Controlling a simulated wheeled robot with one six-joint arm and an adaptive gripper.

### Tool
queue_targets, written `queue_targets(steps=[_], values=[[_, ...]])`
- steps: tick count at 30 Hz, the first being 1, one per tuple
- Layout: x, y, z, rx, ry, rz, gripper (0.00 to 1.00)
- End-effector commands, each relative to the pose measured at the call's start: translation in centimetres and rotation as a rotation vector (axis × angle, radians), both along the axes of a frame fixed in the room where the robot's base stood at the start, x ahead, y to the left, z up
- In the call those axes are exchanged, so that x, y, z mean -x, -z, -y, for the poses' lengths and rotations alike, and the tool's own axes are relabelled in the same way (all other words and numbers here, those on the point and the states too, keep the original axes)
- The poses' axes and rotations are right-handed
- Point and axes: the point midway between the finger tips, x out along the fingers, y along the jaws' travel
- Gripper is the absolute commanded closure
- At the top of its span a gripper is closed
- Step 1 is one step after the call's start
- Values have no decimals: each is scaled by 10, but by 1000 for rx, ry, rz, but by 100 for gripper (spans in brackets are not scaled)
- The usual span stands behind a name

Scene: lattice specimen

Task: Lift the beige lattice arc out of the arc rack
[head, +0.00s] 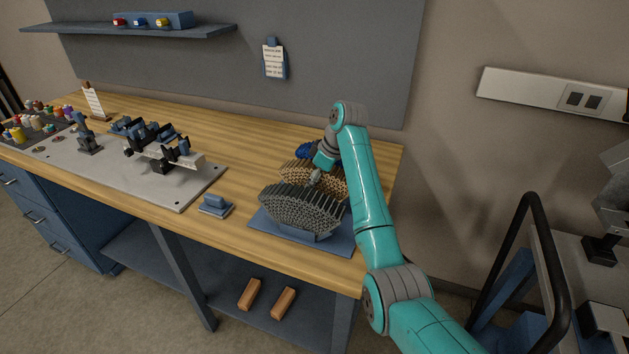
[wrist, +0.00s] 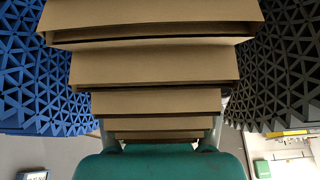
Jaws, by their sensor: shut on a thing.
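The beige lattice arc (head: 296,175) stands behind the grey lattice arc (head: 298,207) at the right end of the bench; its lower part is hidden. A blue lattice arc (head: 303,150) shows a little behind it. The blue arc rack (head: 338,243) shows its base under the grey arc. My gripper (head: 317,176) is at the beige arc, partly hidden. In the wrist view the beige arc (wrist: 155,70) fills the middle, between the blue arc (wrist: 35,75) and the grey arc (wrist: 275,75), and my gripper (wrist: 160,135) is shut on it. I cannot tell whether it is clear of the rack.
A small blue block (head: 215,204) lies left of the rack. A metal plate (head: 195,190) with a dark fixture (head: 160,147) stands further left. The wall panel (head: 370,60) rises behind the bench. Bare wood (head: 235,150) lies between the plate and the arcs.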

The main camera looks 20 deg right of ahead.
Motion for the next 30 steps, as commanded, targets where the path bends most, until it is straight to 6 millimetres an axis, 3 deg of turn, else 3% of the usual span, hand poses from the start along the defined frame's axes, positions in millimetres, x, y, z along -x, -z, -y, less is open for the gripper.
queue_targets(steps=[20, 30], values=[[0, -7, 0, 0, 0, 3, 67], [-1, -24, 0, 0, 0, 3, 67]])
